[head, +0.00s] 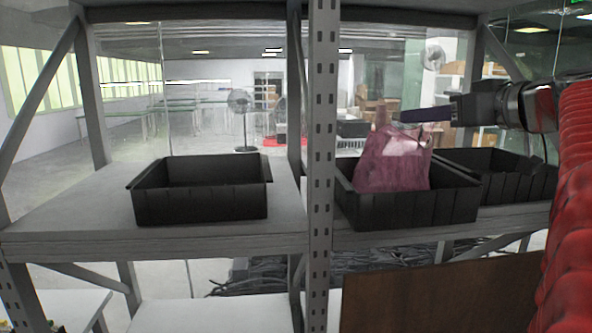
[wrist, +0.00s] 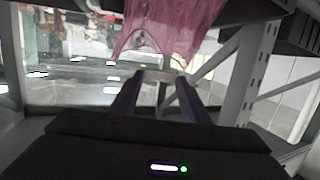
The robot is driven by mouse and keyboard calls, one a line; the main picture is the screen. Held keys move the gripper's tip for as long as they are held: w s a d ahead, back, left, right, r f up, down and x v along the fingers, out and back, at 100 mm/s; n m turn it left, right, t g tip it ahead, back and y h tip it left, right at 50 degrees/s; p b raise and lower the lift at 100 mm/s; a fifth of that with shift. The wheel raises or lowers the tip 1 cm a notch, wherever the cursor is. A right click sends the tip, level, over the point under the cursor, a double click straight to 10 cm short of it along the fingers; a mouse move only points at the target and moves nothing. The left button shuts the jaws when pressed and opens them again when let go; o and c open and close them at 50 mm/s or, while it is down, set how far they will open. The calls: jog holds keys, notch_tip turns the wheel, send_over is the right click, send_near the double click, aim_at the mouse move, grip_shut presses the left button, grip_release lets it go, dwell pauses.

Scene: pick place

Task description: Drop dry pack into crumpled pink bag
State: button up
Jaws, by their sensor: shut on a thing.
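The crumpled pink bag (head: 394,160) stands upright in a black bin (head: 410,209) on the shelf, right of the middle post. It also shows at the top of the wrist view (wrist: 165,30), where the picture looks upside down. My gripper (head: 400,116) reaches in from the right, level with the bag's top edge. Its fingertips are over or beside the bag's opening; I cannot tell which. In the wrist view my gripper (wrist: 159,76) is shut on a small pale thing, seemingly the dry pack (wrist: 157,78). The bag's inside is hidden.
An empty-looking black bin (head: 200,203) sits on the shelf left of the metal post (head: 321,120). Another black bin (head: 505,175) stands right of the bag's bin. The shelf (head: 70,225) is bare at the far left. A brown board (head: 430,298) is below.

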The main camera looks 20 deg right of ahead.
jog(key=o, duration=1.3)
jog(key=shift+c, duration=0.2)
jog(key=shift+s, duration=0.1)
jog(key=s+r, duration=0.2)
jog(key=s, duration=1.1)
jog(key=shift+s+d+r, duration=0.15)
jog(key=shift+d+r, duration=0.05)
jog(key=shift+r, duration=0.1)
